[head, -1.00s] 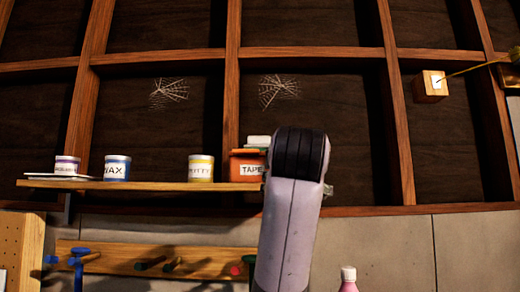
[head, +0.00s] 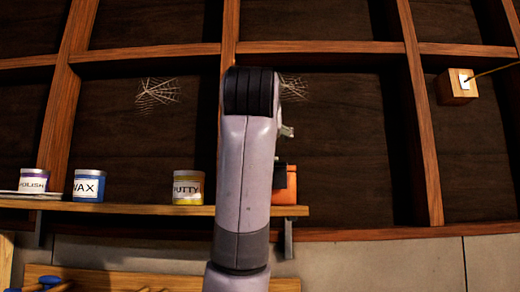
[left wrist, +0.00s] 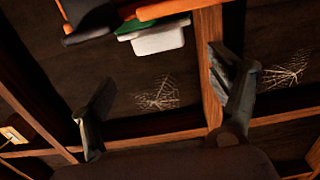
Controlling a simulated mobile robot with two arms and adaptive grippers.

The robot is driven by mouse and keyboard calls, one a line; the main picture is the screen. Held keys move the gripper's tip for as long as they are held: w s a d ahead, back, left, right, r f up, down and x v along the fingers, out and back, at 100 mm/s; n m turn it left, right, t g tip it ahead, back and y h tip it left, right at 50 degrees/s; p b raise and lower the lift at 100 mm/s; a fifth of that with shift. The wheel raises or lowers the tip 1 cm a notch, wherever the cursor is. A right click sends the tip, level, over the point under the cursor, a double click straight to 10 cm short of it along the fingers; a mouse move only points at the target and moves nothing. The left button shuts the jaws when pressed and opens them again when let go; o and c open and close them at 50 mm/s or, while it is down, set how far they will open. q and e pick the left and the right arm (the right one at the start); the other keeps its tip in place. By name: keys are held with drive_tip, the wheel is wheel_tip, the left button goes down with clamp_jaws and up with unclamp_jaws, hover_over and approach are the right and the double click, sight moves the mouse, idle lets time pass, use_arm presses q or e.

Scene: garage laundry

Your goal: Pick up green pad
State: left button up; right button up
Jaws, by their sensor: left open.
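The green pad (left wrist: 132,28) shows as a small strip at the top of the left wrist view, between the orange tape box (left wrist: 165,8) and a white block (left wrist: 158,41). That view looks upside down, so the pad seems to lie on the box with the white block over it. My left gripper (left wrist: 162,68) is open and empty, its two dark fingers spread, with pad and block beyond the fingertips and apart from them. In the head view my left arm hides the pad and much of the orange box (head: 290,190). My right gripper is not in view.
The wall shelf (head: 130,208) also holds a putty can (head: 188,187), a wax can (head: 89,186) and a polish can (head: 34,181), left of my arm. A wooden block (head: 456,87) is on the wall at right. Vertical wooden studs stand behind the shelf.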

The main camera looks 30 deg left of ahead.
use_arm(q)
drive_tip(key=p+x, duration=0.1)
drive_tip(key=x, duration=0.2)
drive_tip(key=shift+w+a, duration=0.2)
drive_tip(key=shift+w, duration=0.25)
drive_tip(key=p, duration=0.1)
drive_tip(key=w+p, duration=0.1)
drive_tip(key=shift+a+r+p, duration=0.3)
drive_tip(key=shift+a, duration=0.05)
drive_tip(key=p+x, duration=0.1)
drive_tip(key=x, duration=0.2)
drive_tip(key=shift+w+a+f+p, duration=0.15)
drive_tip(key=shift+a+f+p, duration=0.05)
drive_tip(key=shift+f+p, duration=0.15)
drive_tip(key=shift+w+f, duration=0.1)
drive_tip(key=shift+d, duration=0.2)
drive_tip(key=shift+c, duration=1)
drive_tip(key=c, duration=1.1)
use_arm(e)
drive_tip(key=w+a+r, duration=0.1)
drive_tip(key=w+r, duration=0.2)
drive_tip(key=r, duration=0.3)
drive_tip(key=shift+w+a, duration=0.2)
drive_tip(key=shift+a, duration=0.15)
